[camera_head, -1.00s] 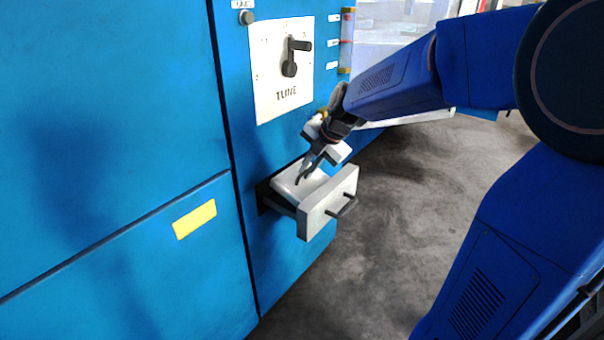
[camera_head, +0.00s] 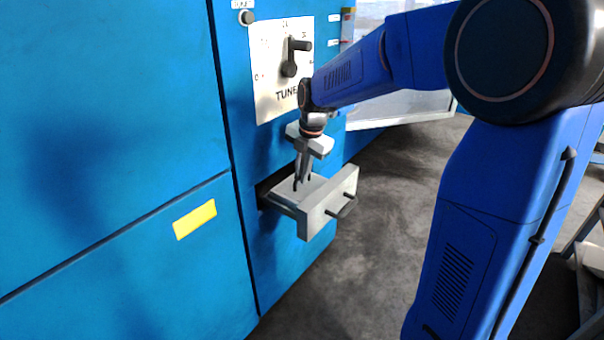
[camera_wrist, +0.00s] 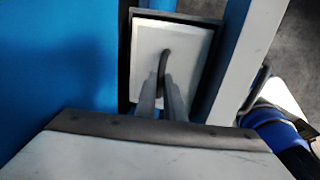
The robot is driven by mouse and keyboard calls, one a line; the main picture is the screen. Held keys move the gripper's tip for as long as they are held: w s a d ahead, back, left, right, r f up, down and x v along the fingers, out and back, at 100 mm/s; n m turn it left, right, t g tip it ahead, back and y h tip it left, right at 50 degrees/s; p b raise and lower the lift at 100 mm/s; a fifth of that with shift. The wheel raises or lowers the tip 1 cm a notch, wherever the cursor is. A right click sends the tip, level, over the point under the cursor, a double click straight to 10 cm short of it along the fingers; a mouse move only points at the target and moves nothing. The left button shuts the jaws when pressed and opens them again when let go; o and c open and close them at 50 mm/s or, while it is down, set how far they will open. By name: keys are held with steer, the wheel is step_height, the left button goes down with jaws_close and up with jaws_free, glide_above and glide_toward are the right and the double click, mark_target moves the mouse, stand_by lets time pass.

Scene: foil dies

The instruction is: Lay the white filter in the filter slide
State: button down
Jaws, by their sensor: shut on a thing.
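The white filter (camera_head: 284,190) is a pale square plate inside the pulled-out filter slide (camera_head: 329,206), a grey drawer with a dark bar handle. In the wrist view the filter (camera_wrist: 190,45) lies within the dark border of the slide (camera_wrist: 244,60) and looks about level. A dark curved grip stands up from its middle. My gripper (camera_head: 299,184) points down into the slide and is shut on the filter's grip; its fingers (camera_wrist: 160,98) show at that grip. I cannot tell whether the filter's underside touches the slide floor.
The slide sticks out of a blue cabinet (camera_head: 110,120). A white TUNE plate with a black knob (camera_head: 290,65) is above it. A yellow label (camera_head: 195,219) is at lower left. Bare grey floor (camera_head: 380,220) lies right of the slide.

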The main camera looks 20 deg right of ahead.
mark_target(308, 189)
steer(key=shift+f, duration=0.65)
steer(key=c, duration=1.9)
jaws_free()
steer(key=shift+o, duration=0.2)
steer(key=shift+r, duration=0.5)
step_height(308, 189, up, 12)
steer(key=s+d, duration=0.1)
steer(key=s, duration=0.1)
steer(key=s+d+f+m+t, duration=0.1)
steer(key=s+d+f+m, duration=0.2)
steer(key=s+m, duration=0.9)
steer(key=s+d+f+m+t+h, duration=0.1)
steer(key=s+f+m, duration=0.5)
steer(key=s+m, duration=0.7)
steer(key=shift+s+d+f+t, duration=0.4)
steer(key=shift+s+d, duration=0.6)
steer(key=shift+s, duration=2.25)
steer(key=shift+r, duration=0.2)
